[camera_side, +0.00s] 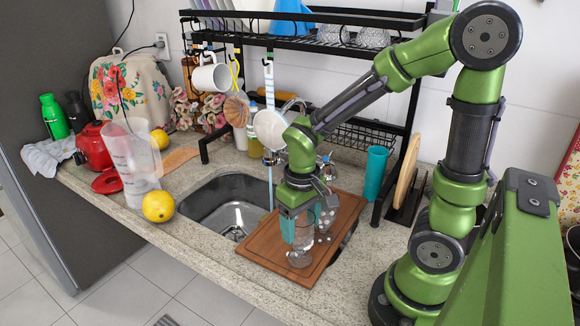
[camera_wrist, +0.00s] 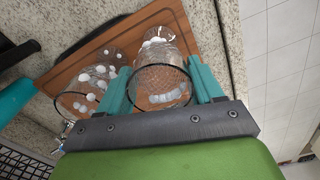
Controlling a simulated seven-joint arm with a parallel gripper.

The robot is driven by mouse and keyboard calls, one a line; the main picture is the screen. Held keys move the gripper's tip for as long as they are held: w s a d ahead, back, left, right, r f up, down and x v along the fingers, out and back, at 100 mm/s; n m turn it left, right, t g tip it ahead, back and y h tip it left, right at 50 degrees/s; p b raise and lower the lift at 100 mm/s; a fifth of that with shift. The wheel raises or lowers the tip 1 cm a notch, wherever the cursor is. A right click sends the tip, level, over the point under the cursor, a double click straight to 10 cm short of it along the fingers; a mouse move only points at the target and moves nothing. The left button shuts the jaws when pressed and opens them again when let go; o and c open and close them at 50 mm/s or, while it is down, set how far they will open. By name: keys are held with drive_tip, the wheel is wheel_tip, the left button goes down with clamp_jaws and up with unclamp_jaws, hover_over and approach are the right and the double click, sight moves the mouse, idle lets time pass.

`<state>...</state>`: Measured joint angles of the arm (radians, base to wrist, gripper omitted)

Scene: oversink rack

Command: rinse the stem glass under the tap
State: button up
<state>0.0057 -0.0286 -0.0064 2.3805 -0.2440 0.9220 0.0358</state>
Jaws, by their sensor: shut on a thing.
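My gripper (camera_side: 297,212) points down over the wooden board, its teal fingers shut around a clear stem glass (camera_side: 299,258). The wrist view shows this glass (camera_wrist: 162,72) between the fingers, with white blobs like foam on it. In the side view its foot is low over the board, and I cannot tell whether it touches. A second clear glass with white blobs (camera_wrist: 92,82) stands beside it; in the side view it is partly behind my gripper (camera_side: 328,210). The tap (camera_side: 270,158) is behind the sink (camera_side: 225,203), with a thin bluish stream below it.
The wooden board (camera_side: 262,250) overlaps the sink's right side. A black rack (camera_side: 300,43) stands over the back, with a hanging mug (camera_side: 211,77) and utensils. A teal cup (camera_side: 376,172) stands at right. A lemon (camera_side: 158,206) and a clear jug (camera_side: 131,165) are left of the sink.

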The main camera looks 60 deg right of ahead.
wheel_tip(320, 180, up, 8)
drive_tip(key=w+f+h, duration=0.3)
drive_tip(key=w, duration=0.8)
drive_tip(key=w+f+h, duration=0.4)
drive_tip(key=w, duration=0.8)
drive_tip(key=d, duration=1)
wheel_tip(320, 180, down, 13)
drive_tip(key=d, duration=0.2)
drive_tip(key=shift+d+r, duration=0.1)
drive_tip(key=shift+d, duration=2.7)
drive_tip(key=shift+s, duration=0.45)
drive_tip(key=shift+w, duration=0.15)
